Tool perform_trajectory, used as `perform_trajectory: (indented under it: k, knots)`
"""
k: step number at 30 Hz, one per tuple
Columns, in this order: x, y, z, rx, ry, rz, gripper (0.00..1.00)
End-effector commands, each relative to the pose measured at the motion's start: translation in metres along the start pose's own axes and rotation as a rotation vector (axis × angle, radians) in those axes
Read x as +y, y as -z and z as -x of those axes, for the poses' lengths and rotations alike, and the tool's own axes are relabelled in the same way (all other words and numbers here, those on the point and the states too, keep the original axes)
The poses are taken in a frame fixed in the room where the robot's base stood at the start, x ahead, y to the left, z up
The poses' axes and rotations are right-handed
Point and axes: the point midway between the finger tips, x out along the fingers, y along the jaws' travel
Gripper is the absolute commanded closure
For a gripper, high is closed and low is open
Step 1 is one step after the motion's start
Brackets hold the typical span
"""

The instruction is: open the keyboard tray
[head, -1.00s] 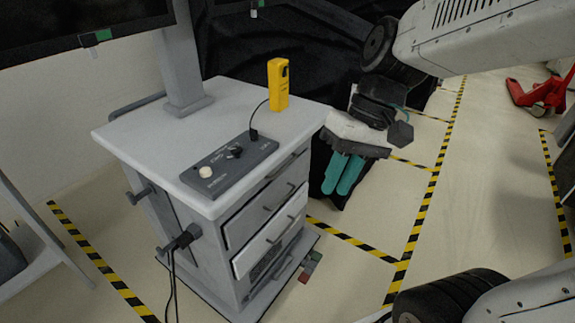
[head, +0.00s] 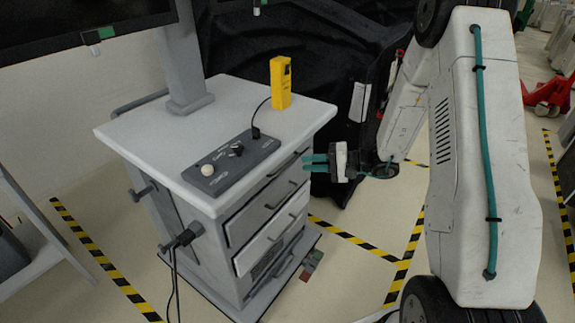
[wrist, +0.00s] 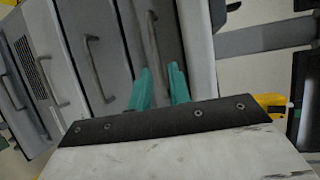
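The grey cart (head: 120,133) has several fronts with dark bar handles on its right-facing side. The uppermost front, just under the white top, appears to be the keyboard tray (wrist: 170,30); it looks shut. Its bar handle (wrist: 151,35) also shows in the head view (head: 290,164). My gripper (head: 306,163) points level at this front, with its teal fingers close to the handle. In the wrist view my gripper (wrist: 160,69) is open, with a gap between the fingers, and the handle's lower end lies near that gap. I cannot tell whether the fingers touch it.
A lower drawer (head: 270,240) sticks out slightly. A yellow device (head: 280,85) and a grey control box (head: 231,160) stand on the cart top. A black cover (head: 270,45) hangs behind.

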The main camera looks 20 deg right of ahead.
Motion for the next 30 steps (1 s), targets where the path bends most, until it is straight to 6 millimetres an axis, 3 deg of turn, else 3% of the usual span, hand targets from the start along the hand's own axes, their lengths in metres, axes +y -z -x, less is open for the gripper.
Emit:
perform_trajectory:
  k: [5,18,28,29,30]
  knots:
    - [0.007,0.005,-0.011,0.02,0.009,-0.002,0.81]
    - [0.006,0.006,-0.072,0.019,0.008,-0.003,0.81]
    - [0.006,0.007,-0.077,0.021,0.008,-0.004,0.81]
    - [0.006,0.007,-0.077,0.021,0.008,-0.004,0.84]
    - [0.006,0.007,-0.077,0.021,0.008,-0.003,0.95]
